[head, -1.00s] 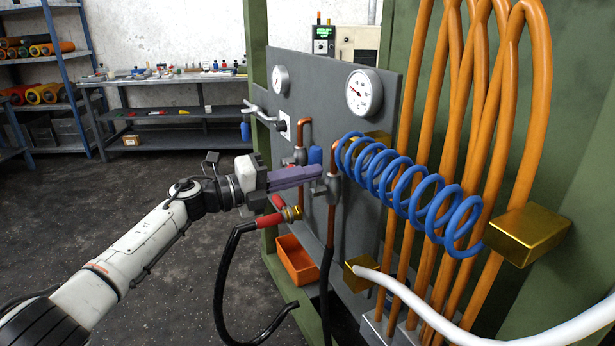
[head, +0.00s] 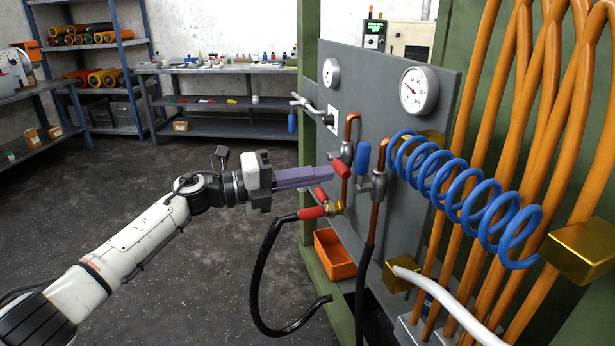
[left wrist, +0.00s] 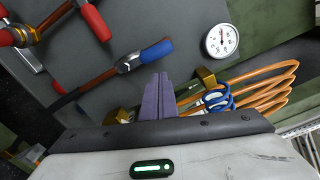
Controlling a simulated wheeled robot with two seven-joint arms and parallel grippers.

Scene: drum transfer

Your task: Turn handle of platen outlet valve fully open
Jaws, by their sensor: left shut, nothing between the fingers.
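A valve with a blue handle (head: 363,158) sits on the right copper pipe on the grey panel; its handle stands roughly upright. In the left wrist view the blue handle (left wrist: 156,50) lies just beyond my fingertips. A red handle (head: 341,168) is near the left copper pipe, close to my fingertips. It shows at the top of the left wrist view (left wrist: 95,20). I cannot tell by any label which is the platen outlet valve. My left gripper (head: 330,174), with purple fingers, is shut and empty, left of the blue handle. My right gripper is not in view.
A black hose (head: 262,265) with a red grip and brass coupling (head: 335,208) hangs below my left gripper. A blue coil (head: 465,200), orange pipes and a gauge (head: 419,90) are to the right. An orange bin (head: 334,254) is low on the panel. Open floor lies left.

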